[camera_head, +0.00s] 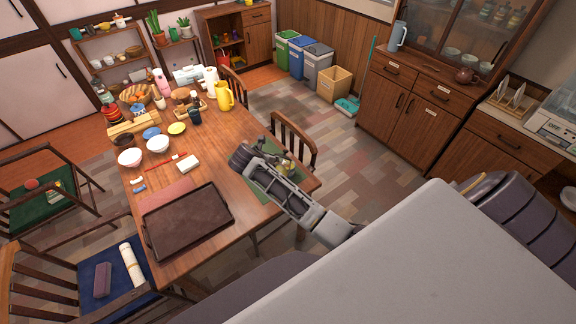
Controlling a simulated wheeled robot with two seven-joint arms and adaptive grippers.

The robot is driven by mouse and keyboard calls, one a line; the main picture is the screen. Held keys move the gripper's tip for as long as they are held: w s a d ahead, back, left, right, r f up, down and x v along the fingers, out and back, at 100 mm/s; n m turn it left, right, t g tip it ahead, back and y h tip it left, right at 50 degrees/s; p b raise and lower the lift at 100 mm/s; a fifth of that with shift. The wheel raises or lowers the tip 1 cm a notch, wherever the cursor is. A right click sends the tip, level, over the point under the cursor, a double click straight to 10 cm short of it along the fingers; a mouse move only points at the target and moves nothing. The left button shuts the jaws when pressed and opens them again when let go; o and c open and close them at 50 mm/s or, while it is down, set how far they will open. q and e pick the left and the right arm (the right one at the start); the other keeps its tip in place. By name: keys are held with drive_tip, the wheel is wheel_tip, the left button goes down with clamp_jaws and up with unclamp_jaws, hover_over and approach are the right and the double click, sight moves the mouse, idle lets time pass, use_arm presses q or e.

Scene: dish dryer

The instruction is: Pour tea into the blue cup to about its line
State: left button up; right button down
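A forearm of mine, which I take to be the left, reaches over the right side of the wooden table (215,150). Its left gripper end (243,156) is small, dark and partly hidden, so I cannot tell its finger opening. It is over or beside a green placemat (262,189). A small yellowish object (286,166) shows just behind the arm, partly covered. A brown teapot (465,75) sits on the far cabinet. My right gripper is out of view.
A dark tray (187,220) lies at the near table edge. Chairs (293,140) surround the table.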

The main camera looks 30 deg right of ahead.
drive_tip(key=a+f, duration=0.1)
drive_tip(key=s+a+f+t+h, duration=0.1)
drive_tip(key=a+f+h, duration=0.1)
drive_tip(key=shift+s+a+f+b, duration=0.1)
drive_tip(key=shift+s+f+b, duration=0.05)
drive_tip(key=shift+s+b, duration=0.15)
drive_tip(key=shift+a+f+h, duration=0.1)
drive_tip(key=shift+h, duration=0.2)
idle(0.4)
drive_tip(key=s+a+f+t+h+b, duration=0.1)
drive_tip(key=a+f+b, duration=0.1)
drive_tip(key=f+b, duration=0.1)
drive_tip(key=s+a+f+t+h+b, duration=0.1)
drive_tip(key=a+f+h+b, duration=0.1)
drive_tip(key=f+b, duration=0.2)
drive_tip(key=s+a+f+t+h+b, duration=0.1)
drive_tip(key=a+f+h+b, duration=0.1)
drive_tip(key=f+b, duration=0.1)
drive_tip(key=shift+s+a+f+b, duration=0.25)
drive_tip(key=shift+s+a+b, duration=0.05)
drive_tip(key=shift+b, duration=0.15)
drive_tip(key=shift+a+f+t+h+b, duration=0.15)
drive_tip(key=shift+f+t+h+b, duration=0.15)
drive_tip(key=shift+b, duration=0.15)
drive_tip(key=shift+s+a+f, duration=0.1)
idle(1.4)
